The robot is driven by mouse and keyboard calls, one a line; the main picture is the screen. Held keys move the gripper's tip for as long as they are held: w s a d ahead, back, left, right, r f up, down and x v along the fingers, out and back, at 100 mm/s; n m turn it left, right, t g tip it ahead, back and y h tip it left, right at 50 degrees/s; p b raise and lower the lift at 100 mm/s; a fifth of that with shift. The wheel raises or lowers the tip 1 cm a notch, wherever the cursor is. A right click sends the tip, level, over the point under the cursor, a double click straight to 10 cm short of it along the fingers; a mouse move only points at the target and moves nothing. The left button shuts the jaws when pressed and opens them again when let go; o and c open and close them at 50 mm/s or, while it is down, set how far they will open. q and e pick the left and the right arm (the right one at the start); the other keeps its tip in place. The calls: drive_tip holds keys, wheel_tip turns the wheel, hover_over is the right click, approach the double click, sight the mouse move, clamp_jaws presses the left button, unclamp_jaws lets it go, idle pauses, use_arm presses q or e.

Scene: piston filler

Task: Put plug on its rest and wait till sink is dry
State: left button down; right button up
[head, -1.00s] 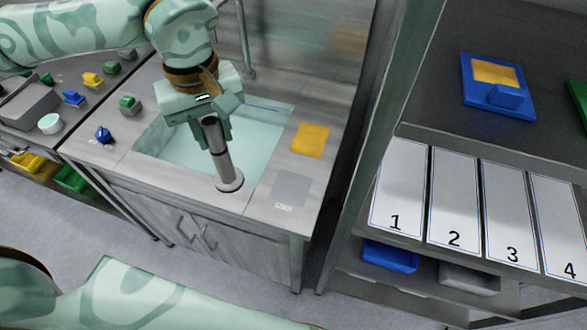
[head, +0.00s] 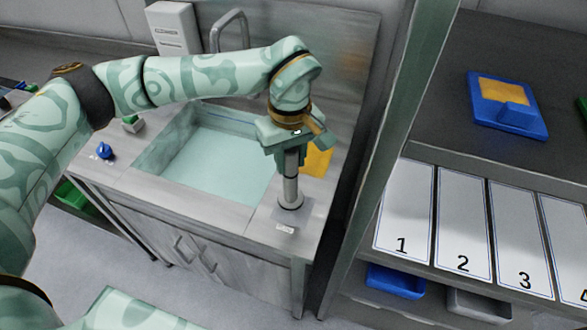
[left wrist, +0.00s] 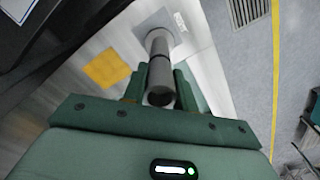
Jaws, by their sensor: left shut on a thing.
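The plug (head: 290,186) is a grey upright pipe with a dark band and a wider round foot. My left gripper (head: 291,158) is shut on its upper part. The foot is over the grey square rest (head: 305,207) on the counter right of the sink, touching it or very close; I cannot tell which. In the left wrist view the plug (left wrist: 160,68) points at the grey rest (left wrist: 152,20). The sink (head: 215,160) shows a pale teal, water-like surface inside; its drain is not visible. My right gripper is out of view.
A yellow square (head: 319,163) lies on the counter behind the plug. A blue knob (head: 106,151) and a green-topped block (head: 131,124) are left of the sink. A grey post (head: 390,150) and a shelf with numbered white panels (head: 405,210) stand to the right.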

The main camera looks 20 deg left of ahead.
sight(293, 171)
use_arm(q)
drive_tip(key=shift+w+d+f+b, duration=0.1)
drive_tip(key=shift+f+b, duration=0.05)
drive_tip(key=shift+f, duration=0.8)
drive_tip(key=shift+w+d+f+b, duration=0.1)
drive_tip(key=shift+f+b, duration=0.05)
drive_tip(key=shift+f, duration=0.8)
drive_tip(key=c, duration=1.1)
unclamp_jaws()
drive_tip(key=shift+f, duration=0.15)
wheel_tip(293, 171, up, 12)
drive_tip(key=shift+r+p, duration=0.2)
drive_tip(key=shift+p, duration=0.7)
drive_tip(key=shift+s+f, duration=0.1)
